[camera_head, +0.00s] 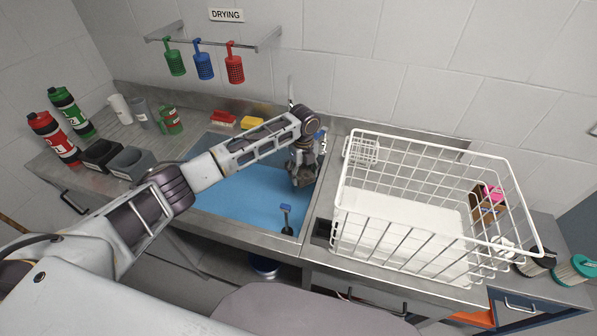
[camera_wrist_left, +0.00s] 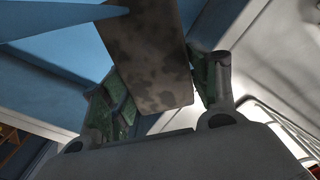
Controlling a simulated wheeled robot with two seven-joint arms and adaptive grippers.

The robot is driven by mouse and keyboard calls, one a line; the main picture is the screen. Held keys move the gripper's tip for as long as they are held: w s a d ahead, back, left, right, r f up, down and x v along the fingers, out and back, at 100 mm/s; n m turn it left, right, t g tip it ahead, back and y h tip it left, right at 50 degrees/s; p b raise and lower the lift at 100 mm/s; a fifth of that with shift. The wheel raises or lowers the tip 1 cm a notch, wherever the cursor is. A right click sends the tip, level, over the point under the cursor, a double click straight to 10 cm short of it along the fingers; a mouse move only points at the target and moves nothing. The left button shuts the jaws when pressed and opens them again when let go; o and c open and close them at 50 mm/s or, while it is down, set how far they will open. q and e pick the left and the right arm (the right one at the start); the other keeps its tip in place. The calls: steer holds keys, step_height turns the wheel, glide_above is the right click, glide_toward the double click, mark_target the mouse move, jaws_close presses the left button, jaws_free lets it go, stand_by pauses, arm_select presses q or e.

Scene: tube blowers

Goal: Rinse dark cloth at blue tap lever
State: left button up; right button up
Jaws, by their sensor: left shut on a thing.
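My left gripper (camera_head: 303,172) hangs over the right side of the blue-floored sink (camera_head: 240,192). In the left wrist view, the gripper (camera_wrist_left: 160,96) is shut on the dark cloth (camera_wrist_left: 150,55), a grey-brown flat piece with darker blotches, held between the green-padded fingers. In the head view the cloth cannot be told apart from the gripper. A blue tap lever (camera_head: 321,137) shows partly behind my left wrist. Another small blue-topped lever (camera_head: 286,208) stands at the sink's front. A tapering light-blue shape (camera_wrist_left: 60,22) reaches the cloth's top; I cannot tell what it is. My right gripper is out of view.
A white wire basket (camera_head: 430,205) stands right of the sink. Red (camera_head: 222,118) and yellow (camera_head: 252,123) sponges lie on the back ledge. Bottles (camera_head: 52,137), cups and dark bins (camera_head: 130,162) stand at the left. Coloured baskets (camera_head: 204,65) hang on the wall rail.

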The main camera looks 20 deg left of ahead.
arm_select(q)
steer(key=shift+w+d, duration=0.1)
steer(key=shift+d, duration=0.2)
steer(key=shift+s+a+p, duration=0.2)
steer(key=shift+a+p, duration=0.35)
steer(key=shift+p, duration=0.2)
stand_by(0.5)
steer(key=shift+s, duration=0.1)
stand_by(0.4)
steer(key=shift+s+d+r+p, duration=0.1)
steer(key=shift+s+d+p, duration=0.1)
steer(key=shift+s+p, duration=0.4)
steer(key=shift+s+d+p, duration=0.3)
steer(key=shift+s+p, duration=0.35)
steer(key=shift+p, duration=0.25)
steer(key=shift+s+d+p, duration=0.1)
steer(key=shift+s+d, duration=0.2)
steer(key=shift+s, duration=0.5)
steer(key=shift+s+d+p, duration=0.15)
steer(key=shift+s+d, duration=0.1)
steer(key=shift+s, duration=0.6)
steer(key=shift+s+d+p, duration=0.1)
steer(key=shift+s+d, duration=0.2)
steer(key=shift+s, duration=0.5)
steer(key=s+d+r, duration=0.1)
steer(key=s+r, duration=0.2)
steer(key=s, duration=0.1)
steer(key=shift+s+d+r, duration=0.35)
steer(key=shift+r, duration=0.05)
